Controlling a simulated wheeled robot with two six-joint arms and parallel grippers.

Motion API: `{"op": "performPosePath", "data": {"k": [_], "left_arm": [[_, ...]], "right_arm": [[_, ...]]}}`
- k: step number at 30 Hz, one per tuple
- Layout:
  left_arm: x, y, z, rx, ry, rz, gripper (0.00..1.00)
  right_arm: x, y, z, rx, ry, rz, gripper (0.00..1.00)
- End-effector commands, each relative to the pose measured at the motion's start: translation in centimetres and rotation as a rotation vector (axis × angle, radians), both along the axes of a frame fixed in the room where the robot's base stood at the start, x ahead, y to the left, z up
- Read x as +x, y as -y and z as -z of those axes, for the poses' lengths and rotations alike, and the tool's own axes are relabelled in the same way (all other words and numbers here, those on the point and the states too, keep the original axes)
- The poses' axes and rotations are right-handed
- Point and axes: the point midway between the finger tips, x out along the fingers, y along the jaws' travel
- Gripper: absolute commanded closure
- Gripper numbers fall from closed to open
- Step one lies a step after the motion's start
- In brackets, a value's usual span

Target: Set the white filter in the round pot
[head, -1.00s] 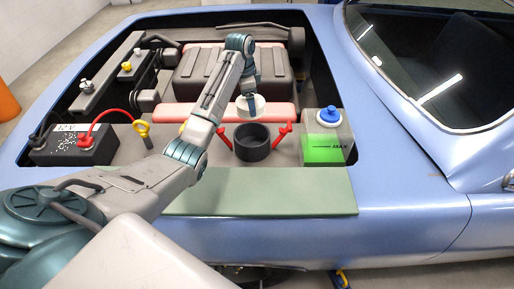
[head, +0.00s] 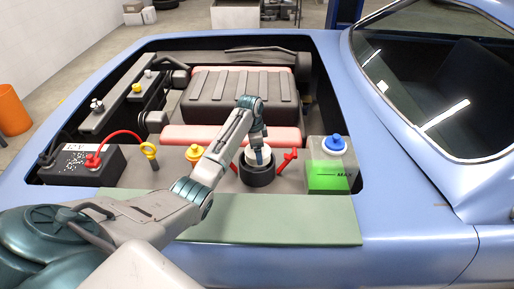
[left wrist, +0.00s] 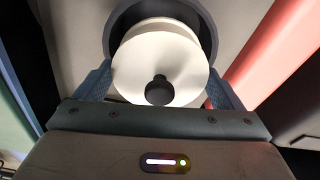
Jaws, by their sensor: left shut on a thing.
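The white filter (left wrist: 145,62) is a round white piece with a dark knob on top. My left gripper (head: 260,158) is shut on it, with a finger on each side in the left wrist view (left wrist: 160,85). The round pot (head: 257,175) is a dark open cylinder in the engine bay. In the head view the filter (head: 254,153) is at the pot's mouth, its lower part hidden by the rim. In the left wrist view the pot's dark rim (left wrist: 207,25) curves around the filter's far side. I cannot tell how deep the filter sits. My right gripper is not in view.
A green-filled tank with a blue cap (head: 334,143) stands to the right. A yellow cap (head: 194,152), a yellow-ringed dipstick (head: 149,150) and a black battery (head: 85,165) are to the left. A green mat (head: 270,220) covers the front edge.

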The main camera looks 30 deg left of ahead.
Motion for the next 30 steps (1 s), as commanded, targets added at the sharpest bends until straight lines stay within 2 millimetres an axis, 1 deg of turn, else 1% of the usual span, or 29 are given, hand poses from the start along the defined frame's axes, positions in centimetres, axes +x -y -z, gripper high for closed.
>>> {"op": "performPosePath", "data": {"k": [6,16,19,20,21,28,30], "left_arm": [[0.0,0.0,0.2,0.0,0.0,0.0,0.36],[0.0,0.0,1.2,-0.001,-0.001,0.0,0.36],[0.0,0.0,1.2,0.0,0.0,0.0,0.36],[0.0,0.0,1.2,0.0,0.0,0.0,0.07],[0.0,0.0,1.2,0.0,0.0,0.0,0.0],[0.0,0.0,1.1,0.0,0.0,0.0,0.0],[0.0,0.0,0.8,0.0,0.001,0.0,0.0]], "right_arm": [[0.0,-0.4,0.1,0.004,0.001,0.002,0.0],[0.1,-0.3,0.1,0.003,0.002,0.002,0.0],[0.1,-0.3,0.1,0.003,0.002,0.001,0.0],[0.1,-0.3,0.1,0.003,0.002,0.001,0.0],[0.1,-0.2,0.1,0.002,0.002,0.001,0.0],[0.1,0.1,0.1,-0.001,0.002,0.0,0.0],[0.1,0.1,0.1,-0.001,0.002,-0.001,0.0]]}}
